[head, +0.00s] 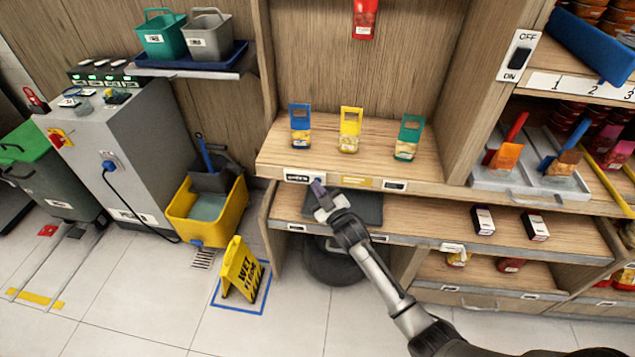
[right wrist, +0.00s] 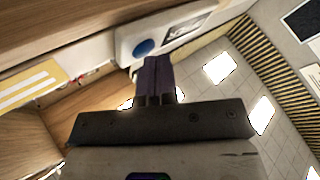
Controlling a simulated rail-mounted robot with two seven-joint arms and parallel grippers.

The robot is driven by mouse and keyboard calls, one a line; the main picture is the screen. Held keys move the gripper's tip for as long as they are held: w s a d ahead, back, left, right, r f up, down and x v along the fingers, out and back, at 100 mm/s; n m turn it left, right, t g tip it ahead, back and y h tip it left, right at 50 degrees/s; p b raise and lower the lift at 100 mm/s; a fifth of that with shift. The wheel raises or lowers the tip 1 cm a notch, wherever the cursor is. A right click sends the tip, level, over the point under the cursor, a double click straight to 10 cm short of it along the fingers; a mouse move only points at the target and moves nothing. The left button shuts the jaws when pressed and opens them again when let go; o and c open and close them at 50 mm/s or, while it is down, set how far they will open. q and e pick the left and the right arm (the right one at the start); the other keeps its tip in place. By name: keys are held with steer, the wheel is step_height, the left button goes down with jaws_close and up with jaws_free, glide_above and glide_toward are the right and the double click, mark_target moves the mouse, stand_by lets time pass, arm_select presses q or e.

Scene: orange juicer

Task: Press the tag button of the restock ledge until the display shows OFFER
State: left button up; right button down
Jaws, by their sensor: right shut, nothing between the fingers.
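The restock ledge (head: 270,160) is a wooden shelf edge across the middle of the head view. A white tag unit (head: 288,177) with a small display sits at the left of its front edge; its text is too small to read. In the right wrist view the tag unit (right wrist: 125,40) shows a round blue button (right wrist: 143,48) and a dark-on-light display (right wrist: 187,30), unreadable at this angle. My right gripper (head: 318,187) is shut and empty. Its purple fingertips (right wrist: 157,62) are just by the button; I cannot tell whether they touch it. My left gripper is not in view.
Blue, yellow (head: 350,130) and green-topped packs stand on the ledge. A yellow label (head: 357,183) and another tag (head: 395,186) are farther right on its edge. A lower shelf (head: 410,220) lies below. A yellow bucket (head: 207,215) and wet-floor sign (head: 240,270) stand left.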

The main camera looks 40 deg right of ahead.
steer(key=shift+s+a+p, duration=0.55)
steer(key=shift+a+p, duration=0.05)
steer(key=shift+r, duration=0.1)
steer(key=s+a+p, duration=0.1)
steer(key=a, duration=0.1)
steer(key=s+a+p, duration=0.2)
steer(key=shift+s, duration=0.1)
stand_by(0.5)
steer(key=shift+d, duration=0.1)
